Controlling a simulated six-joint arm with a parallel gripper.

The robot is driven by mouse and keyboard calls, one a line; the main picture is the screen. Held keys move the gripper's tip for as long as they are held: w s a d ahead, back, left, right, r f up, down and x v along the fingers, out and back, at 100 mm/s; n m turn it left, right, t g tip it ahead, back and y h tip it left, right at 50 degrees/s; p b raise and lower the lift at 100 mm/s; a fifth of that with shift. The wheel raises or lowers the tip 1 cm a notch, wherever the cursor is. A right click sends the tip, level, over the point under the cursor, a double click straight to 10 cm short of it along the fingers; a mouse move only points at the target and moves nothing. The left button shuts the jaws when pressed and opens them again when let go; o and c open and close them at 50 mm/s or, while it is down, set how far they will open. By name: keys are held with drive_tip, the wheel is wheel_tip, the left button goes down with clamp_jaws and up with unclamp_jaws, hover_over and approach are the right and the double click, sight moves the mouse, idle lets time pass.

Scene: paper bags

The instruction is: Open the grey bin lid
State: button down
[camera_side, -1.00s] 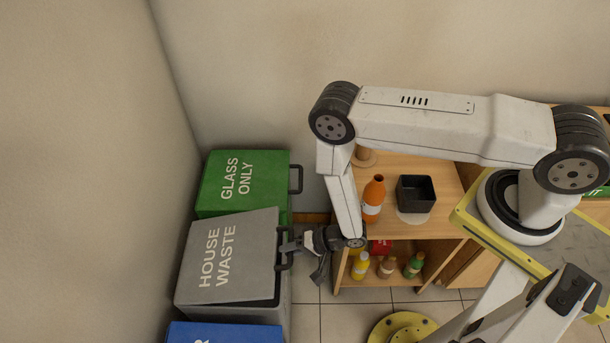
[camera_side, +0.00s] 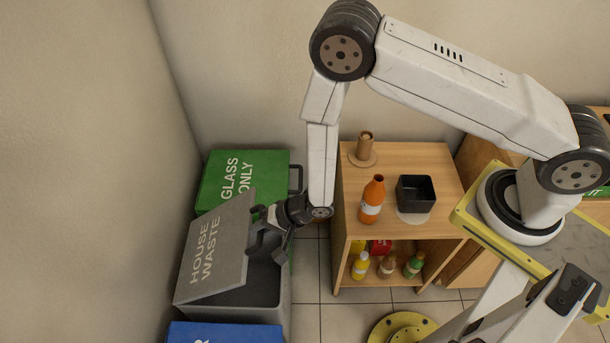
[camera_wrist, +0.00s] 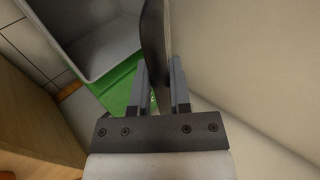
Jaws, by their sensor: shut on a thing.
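The grey bin (camera_side: 262,292) stands between the green bin and the blue bin at the left. Its lid (camera_side: 217,245), marked HOUSE WASTE, is tilted up at its right side, and part of the bin's inside shows below it. My gripper (camera_side: 262,232) is shut on the lid's dark handle at the raised edge. In the wrist view my gripper (camera_wrist: 164,85) has its two fingers on either side of a dark part, and the open inside of the grey bin (camera_wrist: 92,38) shows to the left. The lid's hinge side is hard to make out.
The green GLASS ONLY bin (camera_side: 232,178) is behind the grey bin, and the blue bin (camera_side: 225,333) is in front. A wooden shelf unit (camera_side: 400,165) stands to the right with an orange bottle (camera_side: 372,199) and a black box (camera_side: 416,193) on top. A wall runs along the left.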

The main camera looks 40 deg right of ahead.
drive_tip(key=w+a+r, duration=0.9)
drive_tip(key=shift+w+a, duration=0.3)
drive_tip(key=c, duration=0.6)
unclamp_jaws()
drive_tip(key=shift+s+d+r, duration=0.1)
drive_tip(key=v, duration=0.7)
drive_tip(key=shift+s+d+r, duration=0.15)
drive_tip(key=shift+r, duration=0.05)
